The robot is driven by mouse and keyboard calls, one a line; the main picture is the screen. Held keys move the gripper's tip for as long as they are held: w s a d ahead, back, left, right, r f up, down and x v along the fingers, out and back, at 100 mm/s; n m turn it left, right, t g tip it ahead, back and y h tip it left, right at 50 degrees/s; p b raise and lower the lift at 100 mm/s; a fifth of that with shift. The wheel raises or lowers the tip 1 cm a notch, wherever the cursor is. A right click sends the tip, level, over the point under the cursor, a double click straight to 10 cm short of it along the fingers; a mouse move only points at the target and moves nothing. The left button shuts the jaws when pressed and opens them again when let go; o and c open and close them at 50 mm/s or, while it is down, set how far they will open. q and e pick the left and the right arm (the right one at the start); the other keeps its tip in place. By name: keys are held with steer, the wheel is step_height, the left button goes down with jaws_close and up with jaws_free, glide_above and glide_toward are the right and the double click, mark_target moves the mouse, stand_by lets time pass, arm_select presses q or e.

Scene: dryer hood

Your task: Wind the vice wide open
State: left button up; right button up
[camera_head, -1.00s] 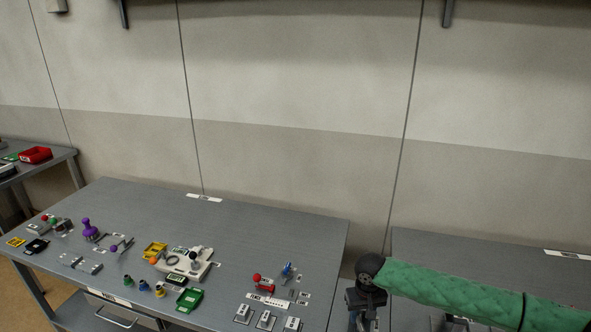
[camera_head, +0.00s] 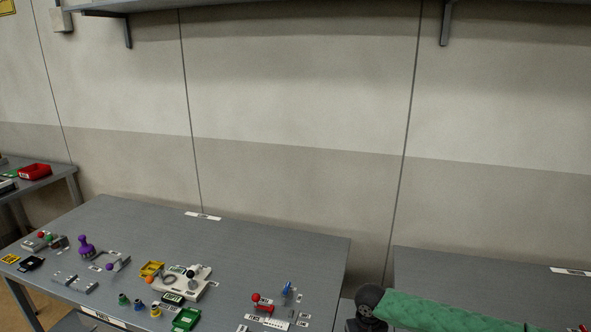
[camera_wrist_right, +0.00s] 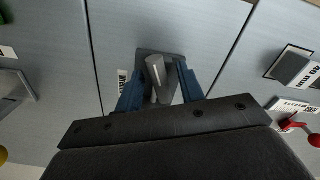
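My right gripper (camera_wrist_right: 158,90) shows in the right wrist view with two blue fingers set apart. A grey cylindrical post (camera_wrist_right: 158,78) on a dark square plate (camera_wrist_right: 174,58) appears between them; I cannot tell whether either finger touches it. I cannot tell for sure which thing is the vice. In the head view a small red device with a red ball (camera_head: 264,308) stands near the right end of the bench. My green-sleeved right arm comes in at the lower right, its gripper out of that view. My left gripper is in neither view now.
The grey bench (camera_head: 270,240) carries several small fixtures, including a purple-knobbed one (camera_head: 84,246), a white device (camera_head: 190,284) and a green tray (camera_head: 186,318). Its rear strip is clear. Another bench (camera_head: 460,268) stands at right. A red bin (camera_head: 35,172) sits far left.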

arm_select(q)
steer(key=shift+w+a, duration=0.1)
arm_select(e)
steer(key=shift+c, duration=0.2)
steer(key=c, duration=0.7)
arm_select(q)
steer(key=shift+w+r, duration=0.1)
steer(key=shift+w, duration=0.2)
arm_select(e)
jaws_close()
steer(key=shift+r+n+p, duration=0.15)
steer(key=shift+n+p, duration=0.3)
steer(key=shift+n, duration=0.75)
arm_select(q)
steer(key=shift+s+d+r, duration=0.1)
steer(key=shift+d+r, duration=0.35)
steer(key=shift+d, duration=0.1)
